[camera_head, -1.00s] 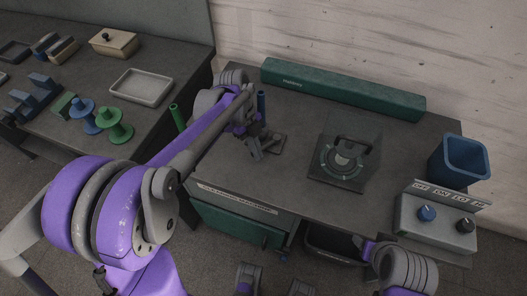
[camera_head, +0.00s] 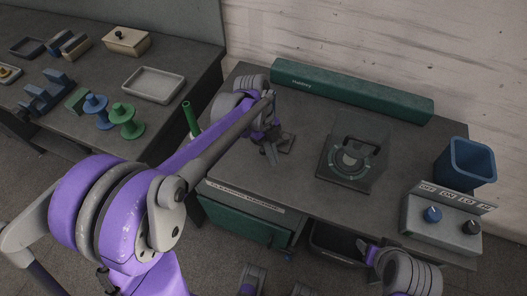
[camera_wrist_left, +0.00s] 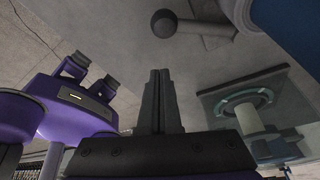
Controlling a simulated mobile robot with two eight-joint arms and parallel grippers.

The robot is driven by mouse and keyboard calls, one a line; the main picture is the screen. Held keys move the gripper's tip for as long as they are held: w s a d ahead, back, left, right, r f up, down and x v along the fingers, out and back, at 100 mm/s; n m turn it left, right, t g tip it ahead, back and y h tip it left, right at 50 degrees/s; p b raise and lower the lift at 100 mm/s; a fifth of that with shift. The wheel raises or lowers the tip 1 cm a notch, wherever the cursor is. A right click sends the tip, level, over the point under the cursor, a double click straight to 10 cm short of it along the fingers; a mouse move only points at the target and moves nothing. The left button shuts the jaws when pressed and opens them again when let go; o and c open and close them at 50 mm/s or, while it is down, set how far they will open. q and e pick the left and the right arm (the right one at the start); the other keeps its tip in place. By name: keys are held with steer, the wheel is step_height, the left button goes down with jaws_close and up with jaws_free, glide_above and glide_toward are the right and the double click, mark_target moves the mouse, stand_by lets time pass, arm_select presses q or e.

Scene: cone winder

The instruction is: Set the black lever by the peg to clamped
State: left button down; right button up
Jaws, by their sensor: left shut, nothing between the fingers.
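In the left wrist view, a dark lever with a round knob (camera_wrist_left: 165,23) and a short rod (camera_wrist_left: 206,28) lies beyond my fingertips. A large blue form (camera_wrist_left: 288,30) with a pale grey collar stands beside it; I cannot tell whether it is the peg. My left gripper (camera_wrist_left: 161,74) is shut and empty, with a gap visible between its tips and the knob in the picture. In the head view my left gripper (camera_head: 270,155) is low over the bench beside a small dark plate (camera_head: 287,143). My arm hides the area behind it, and the lever's setting is unclear.
A square plate with a ringed dial and handle (camera_head: 352,160) sits mid-bench. A blue bin (camera_head: 467,160) and a switch box (camera_head: 440,225) stand at right. A long green housing (camera_head: 350,90) runs along the back. A side table (camera_head: 180,105) holds spools and trays.

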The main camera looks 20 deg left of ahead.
arm_select(q)
steer(key=v, duration=1)
steer(key=shift+d+p, duration=0.2)
steer(key=shift+p, duration=0.15)
